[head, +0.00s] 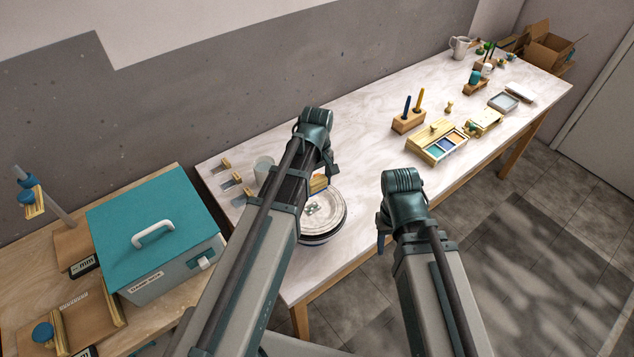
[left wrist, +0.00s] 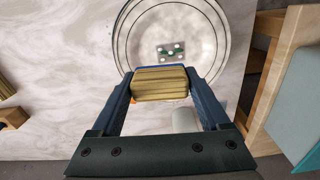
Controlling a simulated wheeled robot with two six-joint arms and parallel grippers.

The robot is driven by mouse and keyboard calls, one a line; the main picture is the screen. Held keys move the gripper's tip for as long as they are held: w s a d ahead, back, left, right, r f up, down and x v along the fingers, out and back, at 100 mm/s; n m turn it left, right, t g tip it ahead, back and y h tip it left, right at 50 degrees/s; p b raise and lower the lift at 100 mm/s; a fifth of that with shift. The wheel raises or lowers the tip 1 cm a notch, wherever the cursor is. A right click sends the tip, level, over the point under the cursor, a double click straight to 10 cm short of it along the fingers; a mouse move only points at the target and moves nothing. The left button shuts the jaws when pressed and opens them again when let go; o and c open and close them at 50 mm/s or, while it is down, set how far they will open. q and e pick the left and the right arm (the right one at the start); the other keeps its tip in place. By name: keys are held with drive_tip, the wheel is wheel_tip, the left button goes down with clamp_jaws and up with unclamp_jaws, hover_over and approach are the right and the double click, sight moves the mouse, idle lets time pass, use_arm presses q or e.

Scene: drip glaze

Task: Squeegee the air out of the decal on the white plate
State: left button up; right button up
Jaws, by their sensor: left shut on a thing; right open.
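The white plate (head: 338,218) sits near the front left end of the white table, partly hidden by my left arm in the head view. It also shows in the left wrist view (left wrist: 222,28). The decal (left wrist: 171,51), a small patch with white dots on dark green, lies on the plate's middle; it shows in the head view too (head: 312,209). My left gripper (left wrist: 160,84) is shut on the squeegee (left wrist: 160,88), a yellow wooden block with a blue edge, at the plate's rim beside the decal. I cannot tell whether it touches the plate. My right gripper (head: 383,238) is open and empty, away from the plate.
A teal-lidded box (head: 155,225) stands on the wooden bench at left. A pale cup (head: 264,169) stands behind my left arm. A wooden holder with two upright tools (head: 408,121) and a tray of colours (head: 437,143) are further right. The table between plate and holder is clear.

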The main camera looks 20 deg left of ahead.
sight(315, 206)
use_arm(q)
drive_tip(key=shift+s+f, duration=0.1)
drive_tip(key=shift+f, duration=0.05)
drive_tip(key=shift+f+b, duration=0.65)
drive_tip(key=shift+b, duration=0.2)
wheel_tip(315, 206, down, 4)
drive_tip(key=b, duration=0.4)
drive_tip(key=shift+s+a+r, duration=0.1)
drive_tip(key=shift+s+a, duration=0.5)
drive_tip(key=shift+s, duration=0.15)
drive_tip(key=shift+s+a+r, duration=0.1)
drive_tip(key=shift+s+a, duration=0.45)
drive_tip(key=shift+s, duration=0.2)
drive_tip(key=shift+f+b, duration=0.75)
drive_tip(key=shift+f, duration=0.15)
drive_tip(key=shift+d, duration=0.1)
drive_tip(key=shift+w+d, duration=0.45)
drive_tip(key=shift+w, duration=0.2)
drive_tip(key=shift+w+d, duration=0.4)
drive_tip(key=shift+w, duration=0.2)
